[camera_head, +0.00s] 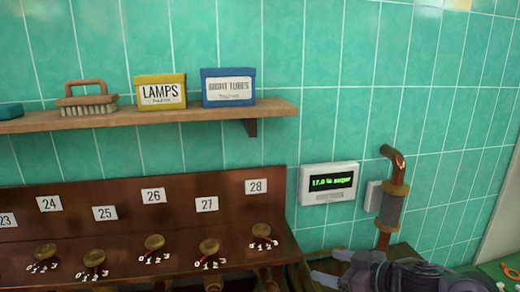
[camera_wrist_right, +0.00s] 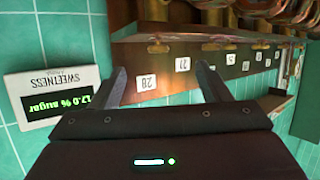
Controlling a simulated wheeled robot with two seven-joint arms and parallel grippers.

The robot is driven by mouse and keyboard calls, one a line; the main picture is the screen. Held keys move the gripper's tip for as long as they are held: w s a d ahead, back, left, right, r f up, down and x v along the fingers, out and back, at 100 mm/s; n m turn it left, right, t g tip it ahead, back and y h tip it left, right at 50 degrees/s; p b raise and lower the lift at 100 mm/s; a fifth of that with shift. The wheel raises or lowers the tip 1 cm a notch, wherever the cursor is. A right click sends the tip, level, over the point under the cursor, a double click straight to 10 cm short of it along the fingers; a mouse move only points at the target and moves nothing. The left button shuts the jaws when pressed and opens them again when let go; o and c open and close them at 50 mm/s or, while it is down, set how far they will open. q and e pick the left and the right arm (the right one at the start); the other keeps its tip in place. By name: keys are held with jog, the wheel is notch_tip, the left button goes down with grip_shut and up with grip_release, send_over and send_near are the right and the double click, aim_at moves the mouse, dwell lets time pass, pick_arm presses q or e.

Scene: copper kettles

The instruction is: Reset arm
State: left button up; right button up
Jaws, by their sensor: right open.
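My right gripper (camera_head: 328,270) is at the bottom right of the head view, in front of the tiled wall and below the sugar display. In the right wrist view its two fingers (camera_wrist_right: 162,88) are apart with nothing between them. Past the fingers is the wooden panel (camera_wrist_right: 165,65) with number labels, seen upside down. The right forearm fills the lower right corner of the head view. My left gripper does not show in either view.
A display (camera_head: 328,183) reading about 17.0 % sugar hangs on the wall beside a copper pipe (camera_head: 390,210). Several brass knobs (camera_head: 209,247) line the wooden panel. A shelf (camera_head: 200,115) holds a brush (camera_head: 88,98), a yellow box (camera_head: 160,92) and a blue box (camera_head: 228,88).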

jog(key=s+a+f+m+t+h, duration=0.2)
jog(key=s+a+f+h, duration=0.2)
jog(key=a+f, duration=0.15)
jog(key=s+d+f+m+g+h, duration=0.2)
jog(key=s+d+f+g, duration=0.15)
jog(key=s, duration=0.35)
jog(key=s+d+f+m+g+h, duration=0.1)
jog(key=s+d+f+g+h, duration=0.1)
jog(key=s+f, duration=0.35)
jog(key=s+d+f+m+g+h, duration=0.1)
jog(key=s+d+f+m+g, duration=0.15)
jog(key=s, duration=0.55)
notch_tip(320, 180, down, 33)
jog(key=s+g+b, duration=0.2)
jog(key=s, duration=0.1)
pick_arm(q)
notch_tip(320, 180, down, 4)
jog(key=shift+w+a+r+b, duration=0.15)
jog(key=shift+b, duration=0.6)
pick_arm(e)
jog(key=s+d+f+g, duration=0.1)
jog(key=s+d+f, duration=0.2)
jog(key=s+f, duration=1.4)
jog(key=shift+s+f+n+h, duration=0.2)
jog(key=shift+s+n+h, duration=0.15)
jog(key=shift+s, duration=0.25)
jog(key=shift+d, duration=0.1)
